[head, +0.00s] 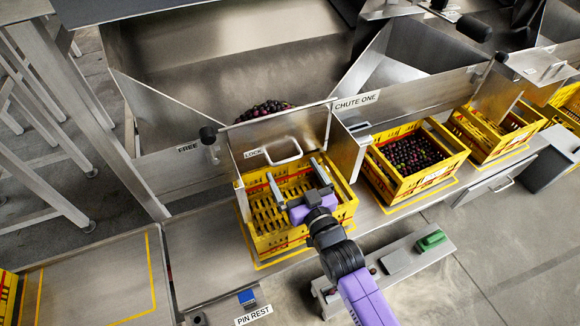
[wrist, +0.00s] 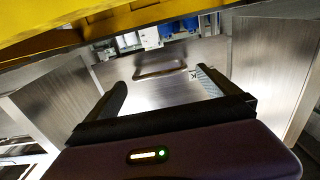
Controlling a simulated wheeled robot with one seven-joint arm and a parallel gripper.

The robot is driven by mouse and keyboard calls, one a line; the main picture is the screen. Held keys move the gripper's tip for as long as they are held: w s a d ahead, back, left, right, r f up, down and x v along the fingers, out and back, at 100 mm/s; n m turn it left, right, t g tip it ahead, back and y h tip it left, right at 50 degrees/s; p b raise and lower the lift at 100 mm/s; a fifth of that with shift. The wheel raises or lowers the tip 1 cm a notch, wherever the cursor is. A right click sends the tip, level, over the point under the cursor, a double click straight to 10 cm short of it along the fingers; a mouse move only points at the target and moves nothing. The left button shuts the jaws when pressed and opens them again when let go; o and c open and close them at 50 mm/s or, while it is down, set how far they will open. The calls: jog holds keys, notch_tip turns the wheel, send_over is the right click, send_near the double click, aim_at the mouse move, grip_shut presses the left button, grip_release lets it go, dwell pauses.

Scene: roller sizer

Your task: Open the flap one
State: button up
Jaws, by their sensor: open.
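Flap one (head: 262,133) is the steel panel under the CHUTE ONE label, with a bent bar handle (head: 285,152) on its face and a LOCK label beside it. It looks closed. A black knob (head: 208,135) is at its left edge, by the word FREE. My gripper (head: 296,172) is open and empty in front of the flap, above the yellow crate. In the wrist view the handle (wrist: 160,70) shows between and beyond my fingers, apart from them. Dark fruit (head: 264,111) lies behind the flap.
A yellow crate (head: 262,245) stands under flap one, seemingly empty. A crate of dark fruit (head: 440,178) stands to its right, with more crates beyond. A steel side plate (head: 345,152) juts out right of the flap. A stand with a green block (head: 431,240) is at front right.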

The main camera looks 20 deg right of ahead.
aim_at(287, 162)
jog(key=w, duration=0.3)
jog(key=shift+w+b, duration=0.1)
jog(key=shift+b, duration=0.2)
jog(key=shift+r, duration=0.1)
jog(key=c, duration=1.8)
